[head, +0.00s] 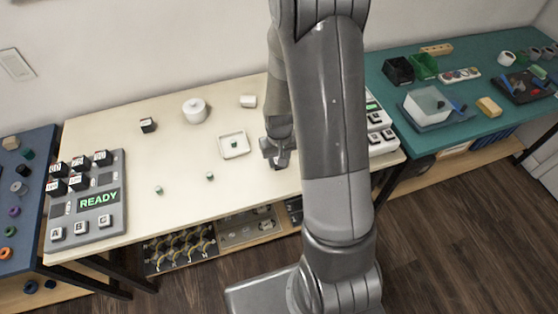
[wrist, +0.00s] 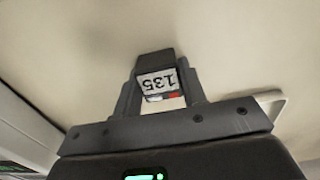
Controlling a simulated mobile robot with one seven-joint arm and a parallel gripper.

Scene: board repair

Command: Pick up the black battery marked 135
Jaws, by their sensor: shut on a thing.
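The black battery (wrist: 155,62) has a white label reading 135, upside down in the wrist view, with a small red patch beside it. My gripper (wrist: 158,92) is shut on the battery, which sits between its two fingers. In the head view my gripper (head: 277,158) is over the cream table (head: 110,135), right of a small white tray. The battery is small there and largely hidden by the fingers. I cannot tell whether it touches the table.
A grey panel (head: 105,180) reading READY, with several labelled dark blocks, stands at the left. A white pot (head: 195,110) and a dark labelled block (head: 148,125) are at the back. Two small green pieces lie in front.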

